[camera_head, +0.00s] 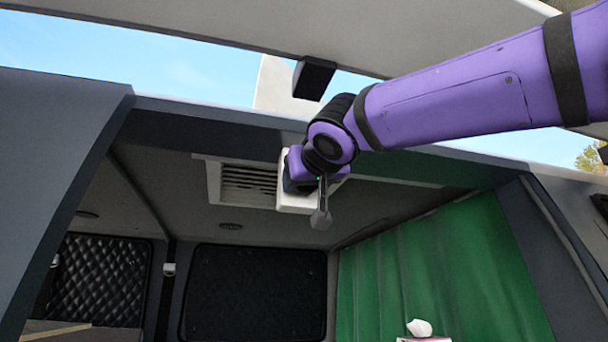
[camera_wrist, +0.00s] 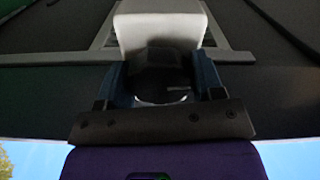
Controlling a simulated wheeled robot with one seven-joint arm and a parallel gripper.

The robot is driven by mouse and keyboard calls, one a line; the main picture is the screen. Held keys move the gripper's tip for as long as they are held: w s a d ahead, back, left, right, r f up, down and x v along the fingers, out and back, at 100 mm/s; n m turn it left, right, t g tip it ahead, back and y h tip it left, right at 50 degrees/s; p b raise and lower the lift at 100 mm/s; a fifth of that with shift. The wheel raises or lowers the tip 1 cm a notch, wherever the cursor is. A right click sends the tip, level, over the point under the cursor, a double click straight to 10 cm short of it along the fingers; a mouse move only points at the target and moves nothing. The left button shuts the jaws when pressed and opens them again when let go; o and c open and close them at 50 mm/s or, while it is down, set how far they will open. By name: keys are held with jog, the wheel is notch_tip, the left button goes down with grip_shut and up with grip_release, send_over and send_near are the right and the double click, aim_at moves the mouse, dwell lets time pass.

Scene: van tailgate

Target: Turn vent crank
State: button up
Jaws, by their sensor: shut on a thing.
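The slatted roof vent (camera_head: 248,184) is set in a pale frame in the van ceiling. A white housing (camera_head: 294,196) sits at its right end; in the wrist view this housing (camera_wrist: 160,28) is ahead of my gripper. My gripper (camera_wrist: 160,78) is up against the housing, its two blue fingers shut on a dark rounded part, which I take to be the vent crank (camera_wrist: 158,60). In the head view my gripper (camera_head: 300,178) is mostly hidden by my purple wrist, and the crank is not clearly visible. The crank's full shape and angle cannot be told.
A green curtain (camera_head: 445,270) hangs at the right of the van interior. A tissue box (camera_head: 424,338) stands low in front of it. The dark roof edge (camera_head: 200,127) runs close below my arm. The space under the vent is open.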

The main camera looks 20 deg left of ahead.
dwell(0.4)
jog(key=o, duration=0.9)
jog(key=shift+a, duration=0.1)
jog(key=shift+s, duration=0.1)
jog(key=v, duration=1.1)
